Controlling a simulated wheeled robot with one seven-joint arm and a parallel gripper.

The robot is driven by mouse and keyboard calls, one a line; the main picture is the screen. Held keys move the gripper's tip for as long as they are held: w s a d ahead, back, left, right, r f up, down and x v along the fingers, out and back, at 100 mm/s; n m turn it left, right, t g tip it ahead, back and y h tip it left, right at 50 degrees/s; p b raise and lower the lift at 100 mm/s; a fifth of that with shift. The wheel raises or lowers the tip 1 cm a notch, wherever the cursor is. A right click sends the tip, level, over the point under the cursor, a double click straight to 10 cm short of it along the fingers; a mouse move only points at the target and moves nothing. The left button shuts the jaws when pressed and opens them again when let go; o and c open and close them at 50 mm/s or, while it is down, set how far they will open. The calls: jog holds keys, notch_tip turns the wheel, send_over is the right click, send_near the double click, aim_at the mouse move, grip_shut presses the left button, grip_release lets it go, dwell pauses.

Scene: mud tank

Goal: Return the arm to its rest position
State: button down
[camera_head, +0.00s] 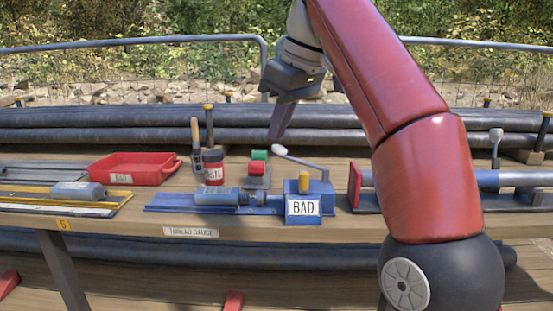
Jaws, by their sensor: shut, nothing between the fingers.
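My red arm comes up from the lower right and bends over near the top of the picture. My gripper (278,132) hangs from its end, above the back edge of the bench and in front of the dark pipes behind. Its dark fingers point down and are together, with nothing held. It is raised above a small stand with a red and a green button (257,168) and touches nothing that I can see. My arm hides part of the bench at right.
A grey lever (300,160) rises near the gripper. A pipe fixture (515,180) stands right.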

jog(key=s+d+f+m+t+h, duration=0.1)
jog(key=s+d+f+m, duration=0.2)
jog(key=f, duration=0.7)
jog(key=s+d+f+m+t+h, duration=0.1)
jog(key=s+d+f+m, duration=0.3)
jog(key=s+d+f, duration=0.3)
jog(key=s+d+f+m+h, duration=0.1)
jog(key=s+d+f+m, duration=0.3)
jog(key=s+f, duration=0.6)
notch_tip(320, 180, down, 5)
jog(key=shift+s+d+r+t, duration=0.2)
jog(key=shift+d+t, duration=0.2)
jog(key=shift+d, duration=0.05)
